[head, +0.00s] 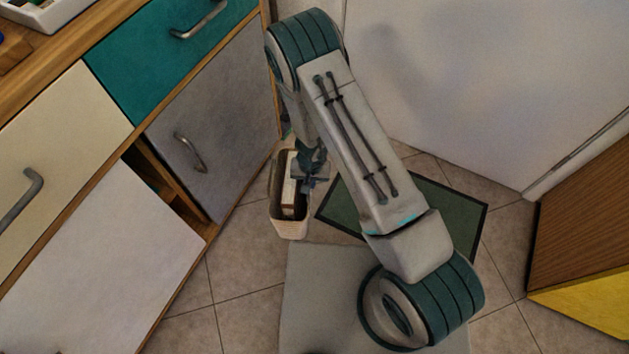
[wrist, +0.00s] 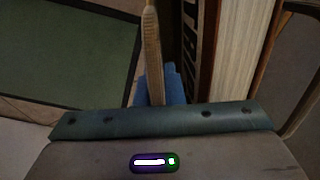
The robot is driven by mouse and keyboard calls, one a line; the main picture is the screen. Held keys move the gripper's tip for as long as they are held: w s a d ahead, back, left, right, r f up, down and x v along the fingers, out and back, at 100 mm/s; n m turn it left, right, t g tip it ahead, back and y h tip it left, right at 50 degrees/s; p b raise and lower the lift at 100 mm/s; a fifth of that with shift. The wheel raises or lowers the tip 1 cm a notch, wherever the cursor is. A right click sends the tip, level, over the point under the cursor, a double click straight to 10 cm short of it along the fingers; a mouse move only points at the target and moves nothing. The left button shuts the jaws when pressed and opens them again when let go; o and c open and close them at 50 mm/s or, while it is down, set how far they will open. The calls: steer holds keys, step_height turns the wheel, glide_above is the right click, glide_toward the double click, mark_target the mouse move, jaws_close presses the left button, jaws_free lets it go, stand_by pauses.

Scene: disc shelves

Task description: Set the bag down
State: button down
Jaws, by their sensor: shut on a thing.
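The bag (head: 291,229) is beige, open at the top and upright, beside the grey cabinet door in the head view. A pale, book-like item stands inside it. My gripper (head: 314,176) is at the bag's right side. In the wrist view its blue fingers (wrist: 161,88) are shut on the bag's thin beige edge (wrist: 151,40), with the pale item (wrist: 241,50) to the right. I cannot tell whether the bag's bottom touches the floor.
A green mat (head: 455,199) with a dark border lies on the tiles to the bag's right. Cabinets with a grey door (head: 225,120) stand close on the left. A white wall (head: 450,80) is behind. A brown and yellow unit (head: 585,250) stands at right.

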steer(key=shift+f+b, duration=1.15)
steer(key=shift+f, duration=0.95)
steer(key=c, duration=1.5)
jaws_free()
steer(key=shift+c, duration=0.2)
